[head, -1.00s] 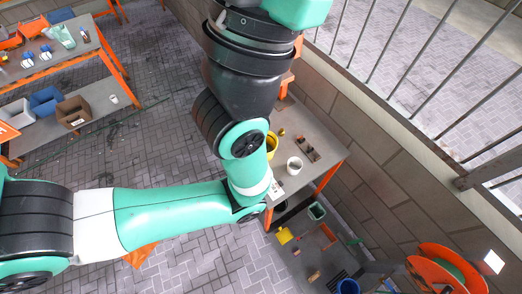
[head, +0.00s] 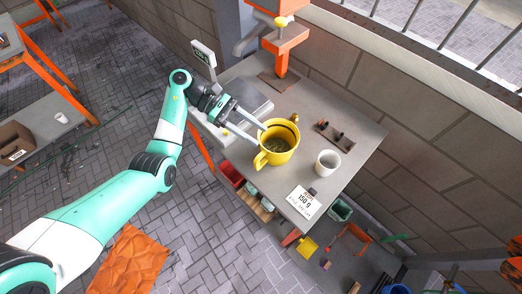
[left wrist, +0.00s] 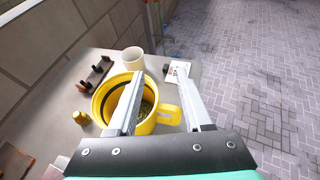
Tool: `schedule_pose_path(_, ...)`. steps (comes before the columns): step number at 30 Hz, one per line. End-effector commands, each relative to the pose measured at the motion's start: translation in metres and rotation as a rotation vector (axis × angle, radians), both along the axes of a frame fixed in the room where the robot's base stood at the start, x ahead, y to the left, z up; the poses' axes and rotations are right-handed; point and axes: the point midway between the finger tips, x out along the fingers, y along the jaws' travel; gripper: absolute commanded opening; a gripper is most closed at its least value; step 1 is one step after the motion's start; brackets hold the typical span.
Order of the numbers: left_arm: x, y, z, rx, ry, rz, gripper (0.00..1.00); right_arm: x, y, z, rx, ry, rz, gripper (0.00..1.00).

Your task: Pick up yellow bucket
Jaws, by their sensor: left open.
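The yellow bucket (head: 281,146) stands upright on the grey workbench, with a handle at its front left and another part at its far rim. It holds dark grey-green contents. My left gripper (head: 262,129) reaches in from the left, open, with its fingertips at the bucket's left rim. In the left wrist view the bucket (left wrist: 111,97) shows below the open left gripper (left wrist: 159,74). One finger crosses over the bucket's opening and the other lies right of its handle. I cannot tell whether the fingers touch it. My right gripper is not in view.
A white cup (head: 327,163) stands right of the bucket. A "150 g" card (head: 304,201) lies at the bench's front edge. A dark block with pegs (head: 335,137), an orange press (head: 279,45) and a scale (head: 250,97) are farther back. Bins (head: 231,174) sit below.

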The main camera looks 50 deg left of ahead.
Motion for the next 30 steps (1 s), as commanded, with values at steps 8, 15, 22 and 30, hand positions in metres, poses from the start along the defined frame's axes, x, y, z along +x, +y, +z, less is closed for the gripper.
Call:
schedule_pose_path(8,-0.018,0.053,-0.053,-0.013,0.004,0.129,0.5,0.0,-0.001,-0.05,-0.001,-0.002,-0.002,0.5)
schedule_pose_path(15,-0.007,0.033,-0.059,-0.014,0.005,0.125,0.5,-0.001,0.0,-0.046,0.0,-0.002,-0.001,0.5)
schedule_pose_path(22,0.011,0.003,-0.074,-0.014,0.004,0.127,0.5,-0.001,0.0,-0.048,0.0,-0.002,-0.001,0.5)
schedule_pose_path(30,0.02,-0.008,-0.081,-0.014,0.004,0.125,0.5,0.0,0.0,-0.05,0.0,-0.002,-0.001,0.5)
